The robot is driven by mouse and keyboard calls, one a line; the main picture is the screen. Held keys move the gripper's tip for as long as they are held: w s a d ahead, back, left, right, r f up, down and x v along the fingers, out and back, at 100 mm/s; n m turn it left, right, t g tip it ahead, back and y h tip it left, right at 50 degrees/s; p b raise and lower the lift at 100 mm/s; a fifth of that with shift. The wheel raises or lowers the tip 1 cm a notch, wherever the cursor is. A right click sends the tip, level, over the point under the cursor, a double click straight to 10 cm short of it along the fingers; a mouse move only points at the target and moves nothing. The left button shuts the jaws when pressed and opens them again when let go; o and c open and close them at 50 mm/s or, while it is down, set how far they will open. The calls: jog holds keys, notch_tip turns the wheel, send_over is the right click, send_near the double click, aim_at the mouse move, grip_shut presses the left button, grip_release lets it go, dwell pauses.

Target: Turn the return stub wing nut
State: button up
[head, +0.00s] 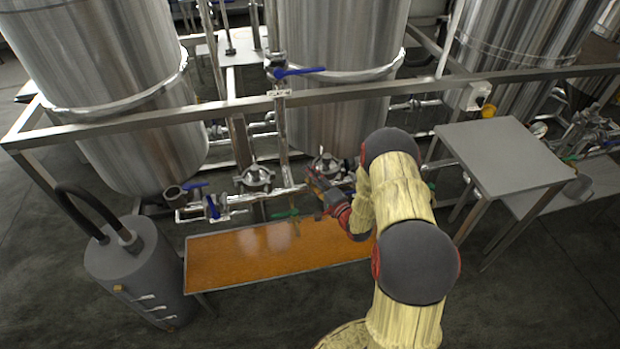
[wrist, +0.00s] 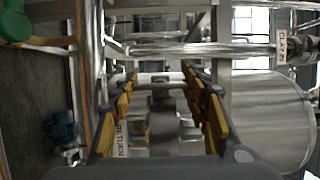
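My gripper (head: 322,182) reaches in over the pipework behind the orange-topped table, beside a clamped pipe fitting (head: 328,163). In the wrist view my gripper (wrist: 160,74) is open, with its yellow-padded fingers wide apart on either side of a grey metal part (wrist: 163,118). This part may be the return stub wing nut, but its wings cannot be made out clearly. A white label (wrist: 121,140) reading RETURN shows by the left finger, partly hidden. I cannot tell whether either finger touches the metal part.
A steel frame rail (head: 230,104) crosses in front of the tanks (head: 335,60). A second clamped fitting (head: 257,178) and blue-handled valves (head: 212,205) are to the left. A grey cylinder (head: 138,270) with a black hose stands left, and a grey table (head: 503,157) right.

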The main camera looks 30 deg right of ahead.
jog(key=o, duration=0.5)
jog(key=shift+s, duration=0.1)
jog(key=s+d, duration=0.1)
jog(key=s, duration=1)
jog(key=shift+s+d, duration=0.2)
jog(key=shift+s, duration=0.2)
